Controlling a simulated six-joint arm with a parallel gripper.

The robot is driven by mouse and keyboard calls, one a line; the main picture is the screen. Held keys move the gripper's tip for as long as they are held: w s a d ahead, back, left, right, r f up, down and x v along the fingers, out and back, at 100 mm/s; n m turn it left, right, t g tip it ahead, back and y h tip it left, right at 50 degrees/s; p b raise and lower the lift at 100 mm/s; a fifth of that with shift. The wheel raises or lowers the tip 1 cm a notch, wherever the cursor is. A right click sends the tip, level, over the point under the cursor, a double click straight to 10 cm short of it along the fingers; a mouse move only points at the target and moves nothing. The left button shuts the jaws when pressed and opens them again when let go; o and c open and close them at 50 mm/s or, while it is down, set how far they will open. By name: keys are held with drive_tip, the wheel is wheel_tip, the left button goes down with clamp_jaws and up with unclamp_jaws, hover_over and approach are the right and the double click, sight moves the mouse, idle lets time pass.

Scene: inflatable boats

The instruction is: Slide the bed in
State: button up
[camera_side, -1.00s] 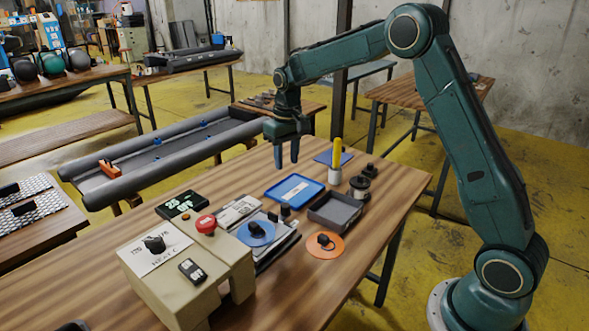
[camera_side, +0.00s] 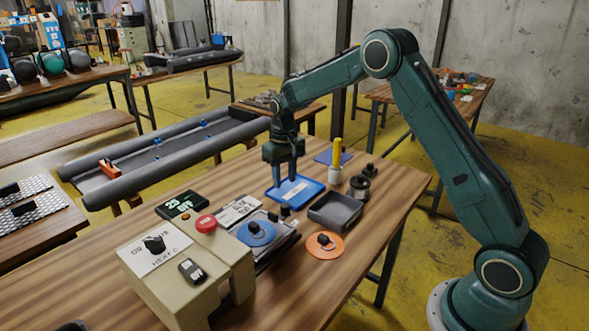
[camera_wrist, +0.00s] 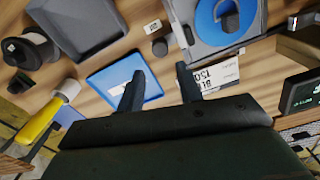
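The bed appears to be the grey plate (camera_side: 284,246) beside the beige heater box (camera_side: 172,284), with a blue disc (camera_side: 256,233) and a black knob on it. In the wrist view the grey plate (camera_wrist: 244,38) and its blue disc (camera_wrist: 206,22) are at the top right, partly cut off. My gripper (camera_side: 285,178) points down over the blue tray (camera_side: 312,190), behind the bed in the side view. It is open, with nothing between its fingers (camera_wrist: 160,72). I cannot tell how far the plate extends under the box.
A red button (camera_side: 206,224) and a dark display (camera_side: 181,206) stand by the box. A printed card (camera_side: 236,211) lies beside the bed. A grey tray (camera_side: 335,222), an orange disc (camera_side: 325,254), a spool (camera_side: 359,190) and a yellow-handled tool (camera_side: 337,152) stand nearby. The table's front right is clear.

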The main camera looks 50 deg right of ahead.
sight(285, 205)
wheel_tip(285, 205, down, 10)
drive_tip(key=shift+f, duration=0.1)
idle(0.4)
clamp_jaws()
